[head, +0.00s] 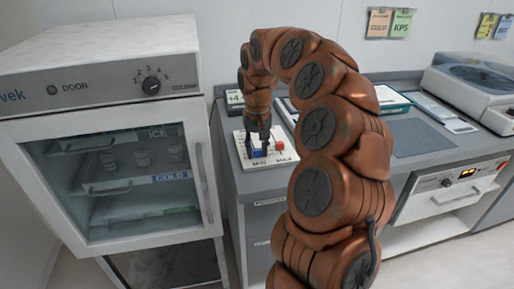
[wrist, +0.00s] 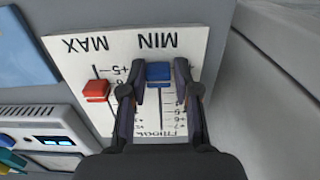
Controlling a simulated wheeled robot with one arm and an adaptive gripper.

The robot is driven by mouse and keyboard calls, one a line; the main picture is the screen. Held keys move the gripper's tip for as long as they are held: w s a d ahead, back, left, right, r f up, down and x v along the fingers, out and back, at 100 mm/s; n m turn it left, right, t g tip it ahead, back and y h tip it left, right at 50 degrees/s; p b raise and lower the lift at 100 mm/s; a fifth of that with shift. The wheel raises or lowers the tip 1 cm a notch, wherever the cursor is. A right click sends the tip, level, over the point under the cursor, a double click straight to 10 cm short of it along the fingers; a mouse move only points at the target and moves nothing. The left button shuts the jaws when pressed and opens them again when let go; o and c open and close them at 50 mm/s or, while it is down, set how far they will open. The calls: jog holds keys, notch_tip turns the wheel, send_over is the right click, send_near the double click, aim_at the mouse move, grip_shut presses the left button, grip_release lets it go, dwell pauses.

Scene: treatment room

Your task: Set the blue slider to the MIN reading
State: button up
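A white slider panel (head: 283,158) lies on the grey counter, and it fills the middle of the wrist view (wrist: 200,45). There its lettering is upside down, with MAX at the upper left and MIN at the upper right. The blue slider (wrist: 159,75) is at the upper end of its slot, just below the word MIN; it also shows in the head view (head: 263,146). A red slider (wrist: 96,91) sits in the slot to its left. My gripper (wrist: 160,70) has one finger on each side of the blue slider, very close; I cannot tell whether they touch it.
A glass-door cabinet (head: 120,62) stands left of the counter. Behind the panel is a small display box (head: 235,97). A dark mat (head: 420,137) and a machine with a clear lid (head: 470,80) are to the right. A device with a blue screen (wrist: 55,140) is left of the panel.

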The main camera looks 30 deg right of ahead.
aim_at(257, 151)
jog(key=o, duration=0.3)
jog(key=shift+o, duration=0.2)
jog(key=shift+d, duration=0.1)
notch_tip(257, 151, up, 12)
dwell(0.6)
dwell(0.6)
